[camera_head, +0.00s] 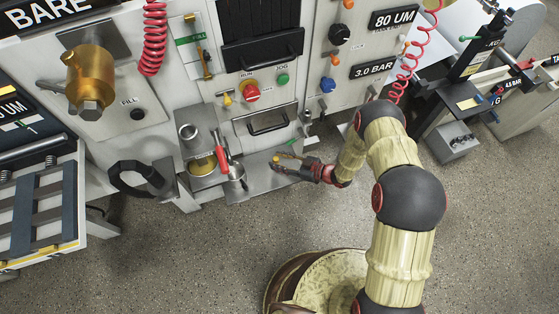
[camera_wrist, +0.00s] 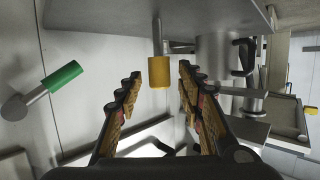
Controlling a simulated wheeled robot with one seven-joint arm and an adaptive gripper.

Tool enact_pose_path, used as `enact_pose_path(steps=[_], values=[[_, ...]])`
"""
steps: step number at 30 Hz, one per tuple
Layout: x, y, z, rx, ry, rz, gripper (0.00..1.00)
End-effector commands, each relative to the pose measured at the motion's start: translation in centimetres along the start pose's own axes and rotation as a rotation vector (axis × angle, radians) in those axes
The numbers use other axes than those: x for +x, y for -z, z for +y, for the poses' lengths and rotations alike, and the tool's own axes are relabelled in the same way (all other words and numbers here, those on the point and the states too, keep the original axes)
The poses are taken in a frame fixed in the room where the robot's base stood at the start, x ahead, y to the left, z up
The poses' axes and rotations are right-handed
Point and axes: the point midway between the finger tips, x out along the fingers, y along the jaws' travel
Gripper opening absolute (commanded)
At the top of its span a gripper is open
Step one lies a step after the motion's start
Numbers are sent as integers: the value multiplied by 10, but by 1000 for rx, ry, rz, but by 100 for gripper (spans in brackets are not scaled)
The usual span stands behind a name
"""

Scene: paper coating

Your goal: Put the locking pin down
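A pin with a yellow cylindrical head and a thin metal shaft, which looks like the locking pin (camera_wrist: 159,72), is in the wrist view just past and between my fingertips. Its shaft runs up to a grey metal shelf (camera_wrist: 100,14). My gripper (camera_wrist: 158,80) is open, with a gap on both sides of the yellow head. In the head view my gripper (camera_head: 299,166) is at the right end of the metal shelf (camera_head: 262,181), and the yellow head (camera_head: 277,158) shows small beside it. A green-handled pin (camera_wrist: 62,76) is left of my fingers.
A metal pot (camera_head: 235,178) with a red-handled tool (camera_head: 221,150) stands on the shelf, left of my gripper. A metal cup (camera_head: 188,134) and a black ring-shaped part (camera_head: 137,178) are further left. The machine panel rises behind; the floor in front is clear.

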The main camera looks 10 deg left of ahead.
Motion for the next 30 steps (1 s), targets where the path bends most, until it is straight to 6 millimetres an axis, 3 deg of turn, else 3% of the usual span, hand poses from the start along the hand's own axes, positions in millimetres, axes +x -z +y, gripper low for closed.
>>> enact_pose_path(steps=[5,21,30], values=[[-3,4,0,1,-1,0,38],[-102,4,1,1,-3,0,38],[-121,3,0,0,-1,0,38]])
